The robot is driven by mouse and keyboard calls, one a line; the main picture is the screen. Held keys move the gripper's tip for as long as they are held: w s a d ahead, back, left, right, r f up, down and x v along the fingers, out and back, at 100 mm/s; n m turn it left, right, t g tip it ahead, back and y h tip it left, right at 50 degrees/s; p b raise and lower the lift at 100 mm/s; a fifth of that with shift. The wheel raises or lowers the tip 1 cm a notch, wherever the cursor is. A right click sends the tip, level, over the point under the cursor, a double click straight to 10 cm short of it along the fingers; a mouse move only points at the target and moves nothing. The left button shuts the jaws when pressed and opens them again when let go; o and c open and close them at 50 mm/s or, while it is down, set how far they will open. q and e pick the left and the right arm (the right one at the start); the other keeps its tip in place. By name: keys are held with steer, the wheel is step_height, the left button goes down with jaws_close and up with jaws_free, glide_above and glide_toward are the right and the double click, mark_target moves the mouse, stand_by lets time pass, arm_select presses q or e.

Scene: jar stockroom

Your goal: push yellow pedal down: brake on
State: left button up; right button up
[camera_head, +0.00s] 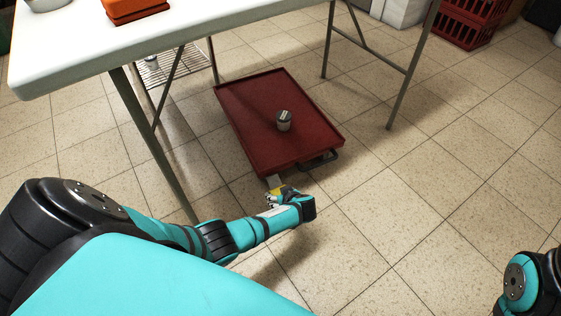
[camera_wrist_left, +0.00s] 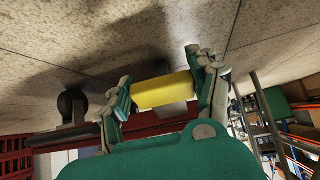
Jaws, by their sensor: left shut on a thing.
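The yellow pedal (camera_head: 278,189) sits at the near end of a low dark red cart (camera_head: 248,112). My left gripper (camera_head: 274,198) is at the pedal, low beside the cart's near edge. In the left wrist view the pedal (camera_wrist_left: 163,92) is a yellow bar lying between the two fingers of the left gripper (camera_wrist_left: 166,88), which are shut on it. How far down the pedal is tilted I cannot tell. Part of it is hidden behind the gripper in the head view. My right arm shows at the lower right; its gripper is out of view.
A grey-lidded jar (camera_head: 284,121) stands on the cart. Red crates (camera_head: 470,20) stand far back. The tiled floor at right is clear.

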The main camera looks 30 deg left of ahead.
arm_select(q)
steer(key=shift+a, duration=0.1)
stand_by(0.3)
steer(key=o, duration=1.7)
steer(key=shift+s+d+r, duration=0.2)
steer(key=shift+d+r, duration=0.2)
steer(key=shift+d, duration=0.1)
steer(key=v, duration=1)
steer(key=shift+s+d+r, duration=0.1)
steer(key=shift+d+r, duration=0.05)
steer(key=shift+r, duration=0.2)
